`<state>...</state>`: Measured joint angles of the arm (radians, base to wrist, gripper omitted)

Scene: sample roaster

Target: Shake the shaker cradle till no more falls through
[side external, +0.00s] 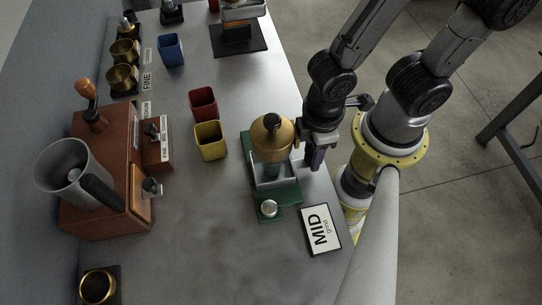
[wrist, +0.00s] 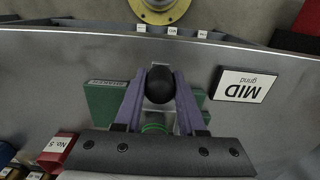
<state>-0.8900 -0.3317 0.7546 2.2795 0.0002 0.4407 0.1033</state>
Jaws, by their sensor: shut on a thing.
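The shaker cradle (side external: 266,183) is a pale, open-topped frame on a green base (side external: 287,193). A brass-domed vessel (side external: 268,131) with a black top knob stands in it, upright as far as I can see. My gripper (side external: 317,160) is at the cradle's right side in the side view, fingers pointing down. Whatever falls through, and the cradle's inside, are hidden or too small to see.
A MID grind card (side external: 321,229) lies in front of the cradle, near the table edge. A small silver round piece (side external: 268,208) sits at the green base's front. Yellow (side external: 210,141) and red (side external: 203,103) cups stand left.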

